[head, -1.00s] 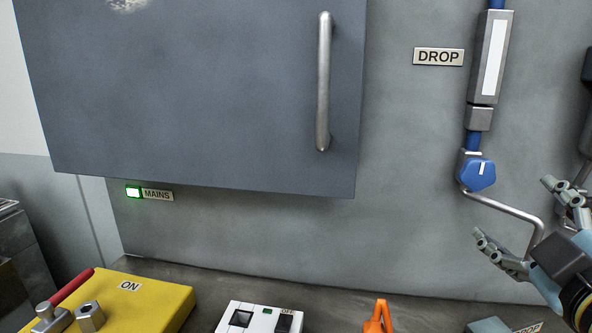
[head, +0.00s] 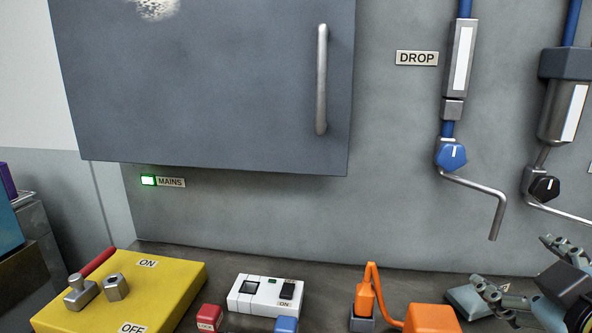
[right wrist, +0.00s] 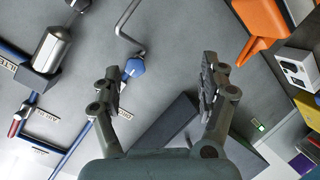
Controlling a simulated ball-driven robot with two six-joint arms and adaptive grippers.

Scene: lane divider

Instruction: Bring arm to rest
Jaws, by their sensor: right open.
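My right gripper (head: 520,268) is at the lower right of the head view. Its fingers are apart with nothing between them. The right wrist view also shows the right gripper (right wrist: 160,85) open and empty, with the wall behind it. In the head view it is below the bent pipe under the blue knob (head: 451,155) and the black knob (head: 544,188), apart from both. My left gripper does not show.
A grey cabinet door (head: 200,85) with a bar handle (head: 322,80) is on the wall. The bench holds a yellow box (head: 170,290), a white switch box (head: 262,296), an orange tool (head: 366,293) and an orange block (head: 431,318). A green MAINS light (head: 148,181) is lit.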

